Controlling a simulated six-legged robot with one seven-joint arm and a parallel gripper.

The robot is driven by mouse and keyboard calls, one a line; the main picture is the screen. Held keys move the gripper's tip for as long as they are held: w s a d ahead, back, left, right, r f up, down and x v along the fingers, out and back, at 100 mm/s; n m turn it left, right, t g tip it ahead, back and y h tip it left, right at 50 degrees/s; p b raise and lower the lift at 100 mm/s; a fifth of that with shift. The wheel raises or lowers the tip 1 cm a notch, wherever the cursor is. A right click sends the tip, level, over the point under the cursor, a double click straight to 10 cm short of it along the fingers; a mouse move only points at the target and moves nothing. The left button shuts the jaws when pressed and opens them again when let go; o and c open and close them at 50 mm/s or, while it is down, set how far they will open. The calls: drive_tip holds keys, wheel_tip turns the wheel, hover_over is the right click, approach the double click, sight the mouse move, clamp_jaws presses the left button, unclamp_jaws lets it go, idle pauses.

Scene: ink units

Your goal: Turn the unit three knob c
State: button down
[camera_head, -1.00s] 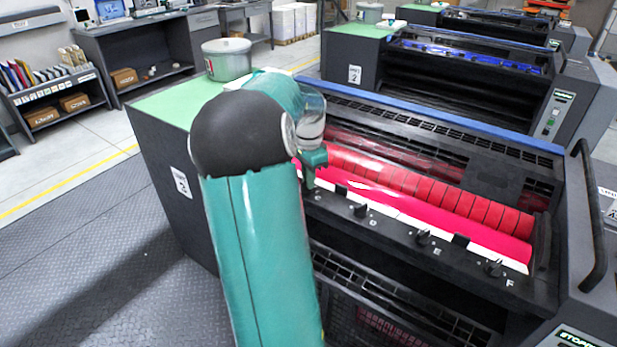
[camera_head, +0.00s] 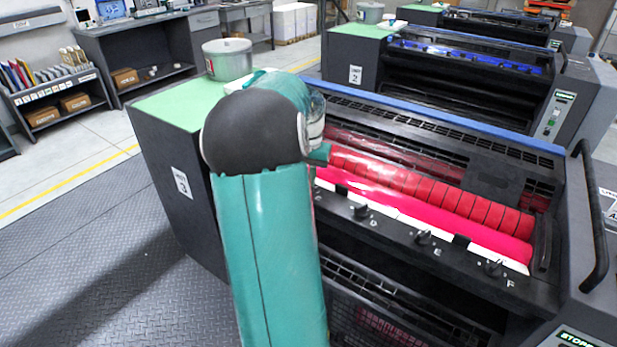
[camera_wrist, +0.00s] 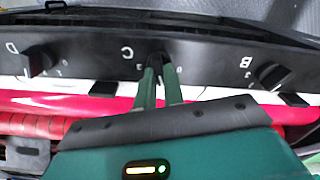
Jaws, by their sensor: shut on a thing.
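Unit three (camera_head: 182,182) is the nearest press, with a red inked roller and a row of lettered knobs along its front rail. In the wrist view, knob c (camera_wrist: 158,59) is a small dark knob beside the letter C. My gripper (camera_wrist: 160,73) has its two green fingers on either side of this knob, shut on it. The fingers hide part of the knob, so its exact angle is hard to read. In the head view my arm hides the gripper and knob c.
Knob D (camera_wrist: 40,60) and knob B (camera_wrist: 271,75) flank knob c in the wrist view. Knob E (camera_head: 423,238) and knob F (camera_head: 494,268) sit farther right. The red roller (camera_head: 430,190) lies just behind the rail. A grey can (camera_head: 227,60) stands on the green top.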

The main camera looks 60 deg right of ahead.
drive_tip(key=shift+n, duration=0.6)
drive_tip(key=shift+r, duration=0.1)
drive_tip(key=c, duration=1.5)
unclamp_jaws()
wheel_tip(320, 180, up, 14)
drive_tip(key=shift+w+a, duration=0.1)
